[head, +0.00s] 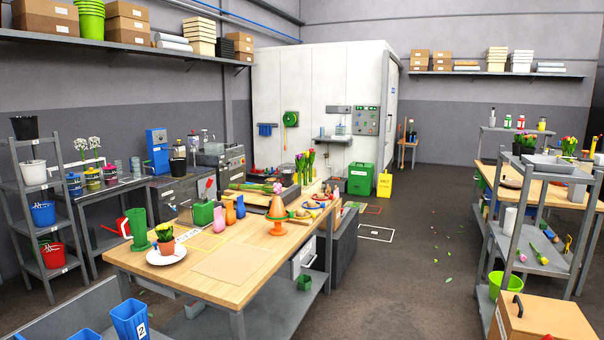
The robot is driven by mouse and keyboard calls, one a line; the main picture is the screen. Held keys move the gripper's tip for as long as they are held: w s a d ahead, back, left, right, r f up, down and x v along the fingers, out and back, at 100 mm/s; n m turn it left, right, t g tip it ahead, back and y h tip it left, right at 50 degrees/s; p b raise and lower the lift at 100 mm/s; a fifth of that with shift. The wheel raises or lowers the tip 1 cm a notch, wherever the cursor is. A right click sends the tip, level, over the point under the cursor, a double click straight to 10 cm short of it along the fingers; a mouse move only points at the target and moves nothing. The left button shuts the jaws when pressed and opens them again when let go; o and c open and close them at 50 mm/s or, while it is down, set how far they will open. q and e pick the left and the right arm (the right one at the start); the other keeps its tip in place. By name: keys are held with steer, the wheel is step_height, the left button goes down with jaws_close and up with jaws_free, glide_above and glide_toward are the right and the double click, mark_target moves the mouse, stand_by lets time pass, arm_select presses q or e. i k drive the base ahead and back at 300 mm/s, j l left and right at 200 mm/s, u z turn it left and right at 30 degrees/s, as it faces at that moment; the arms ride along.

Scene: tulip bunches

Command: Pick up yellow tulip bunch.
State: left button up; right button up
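Yellow tulips (298,160) stand upright beside purple tulips (309,158) near the far end of the wooden table. They are small here, and I cannot tell what holds their stems. A green-stemmed bunch with a pink head (277,188) lies farther back on the table. More mixed tulips (569,145) stand on the right-hand table. Neither of my grippers is in view.
A grey shelf cart (535,262) and a cardboard box (560,322) are at right. The dark floor between is mostly open, with scattered leaves.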

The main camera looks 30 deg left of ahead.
mark_target(307, 160)
steer(key=u, duration=0.5)
steer(key=i+l, duration=0.1)
steer(key=i, duration=7.05)
steer(key=i+u, duration=0.1)
steer(key=u, duration=0.35)
steer(key=i+u, duration=0.1)
steer(key=u, duration=0.35)
steer(key=i+l+u, duration=0.1)
steer(key=u, duration=0.8)
steer(key=i+l+u, duration=0.1)
steer(key=u, duration=0.35)
steer(key=l+u, duration=0.1)
steer(key=u, duration=1.35)
